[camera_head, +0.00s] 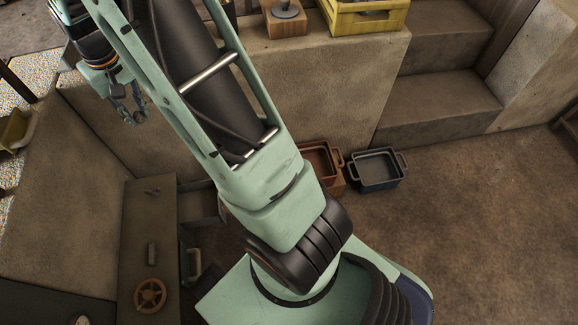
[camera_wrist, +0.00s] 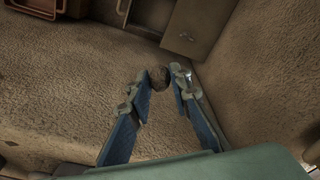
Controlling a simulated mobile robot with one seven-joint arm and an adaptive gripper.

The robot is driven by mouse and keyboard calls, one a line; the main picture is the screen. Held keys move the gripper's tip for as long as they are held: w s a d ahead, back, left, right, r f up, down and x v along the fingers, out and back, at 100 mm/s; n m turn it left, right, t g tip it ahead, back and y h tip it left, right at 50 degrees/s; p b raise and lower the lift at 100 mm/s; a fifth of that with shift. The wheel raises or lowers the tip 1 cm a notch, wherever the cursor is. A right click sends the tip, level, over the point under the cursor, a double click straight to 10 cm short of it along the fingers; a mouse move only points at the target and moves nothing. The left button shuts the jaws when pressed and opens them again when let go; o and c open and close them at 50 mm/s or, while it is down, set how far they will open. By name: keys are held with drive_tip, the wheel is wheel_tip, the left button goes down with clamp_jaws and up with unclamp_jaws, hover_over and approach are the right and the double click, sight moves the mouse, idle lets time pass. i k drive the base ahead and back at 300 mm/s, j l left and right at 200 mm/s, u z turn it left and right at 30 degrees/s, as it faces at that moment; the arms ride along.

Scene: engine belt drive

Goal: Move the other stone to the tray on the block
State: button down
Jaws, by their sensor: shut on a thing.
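My gripper (camera_wrist: 160,80) is shut on a rough brown stone (camera_wrist: 158,77), held between the fingertips in the wrist view. In the head view my gripper (camera_head: 131,110) is at the upper left, and the stone is too small to make out there. A reddish-brown tray (camera_head: 334,154) sits on a wooden block (camera_head: 339,185) on the floor, partly hidden behind my arm. An orange-brown rim at the top left of the wrist view (camera_wrist: 55,10) looks like this tray. My gripper is well apart from the tray.
A dark blue tray (camera_head: 377,184) stands on the floor right of the block. A yellow crate (camera_head: 365,22) and a wooden block with a grey object (camera_head: 287,27) stand on the ledge. A bench with a handwheel (camera_head: 150,295) is at lower left. Floor on the right is clear.

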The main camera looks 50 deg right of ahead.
sight(317, 168)
drive_tip(key=k+l, duration=0.3)
drive_tip(key=k, duration=0.25)
drive_tip(key=k+l+z, duration=0.1)
drive_tip(key=z, duration=0.8)
